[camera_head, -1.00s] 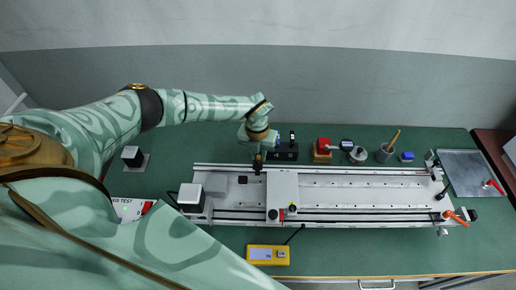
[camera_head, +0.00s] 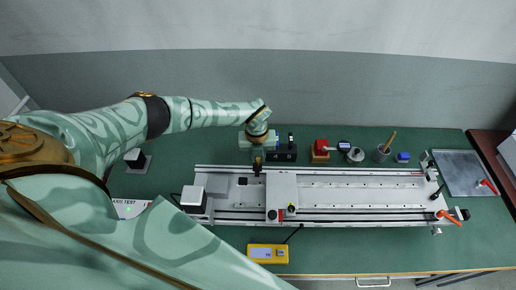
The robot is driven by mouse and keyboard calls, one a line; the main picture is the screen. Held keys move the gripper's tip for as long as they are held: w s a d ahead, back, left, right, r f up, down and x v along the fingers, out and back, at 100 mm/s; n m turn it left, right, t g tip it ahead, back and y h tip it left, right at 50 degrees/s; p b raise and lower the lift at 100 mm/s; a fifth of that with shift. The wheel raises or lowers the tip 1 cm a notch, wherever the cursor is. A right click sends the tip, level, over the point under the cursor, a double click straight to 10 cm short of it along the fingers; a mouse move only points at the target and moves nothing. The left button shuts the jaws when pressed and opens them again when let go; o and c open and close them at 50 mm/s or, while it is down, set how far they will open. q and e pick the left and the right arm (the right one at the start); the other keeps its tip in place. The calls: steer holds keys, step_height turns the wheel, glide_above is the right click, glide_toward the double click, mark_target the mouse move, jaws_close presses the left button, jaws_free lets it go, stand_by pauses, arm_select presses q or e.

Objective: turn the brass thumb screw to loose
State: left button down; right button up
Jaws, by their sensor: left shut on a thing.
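My left gripper (camera_head: 257,167) reaches down from the back left to the rear rail of the gantry (camera_head: 360,190), just left of the white carriage plate (camera_head: 283,187). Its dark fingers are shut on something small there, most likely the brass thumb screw. The fingers hide the screw, and its brass head and turn angle cannot be made out. My right gripper is not in view.
A black block (camera_head: 285,153) stands close right of the gripper, behind the rail. A red-topped device (camera_head: 320,147), a pen cup (camera_head: 382,153) and a blue block (camera_head: 403,157) follow. A yellow meter (camera_head: 267,254) lies in front. A white-topped motor (camera_head: 193,197) sits at the gantry's left end.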

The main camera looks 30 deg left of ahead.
mark_target(257, 159)
arm_select(q)
steer(key=shift+w+r, duration=0.1)
steer(key=c, duration=1.3)
jaws_free()
step_height(257, 159, up, 16)
steer(key=p, duration=0.1)
steer(key=shift+s+a+p, duration=0.2)
steer(key=shift+a+p, duration=0.05)
steer(key=shift+p, duration=0.1)
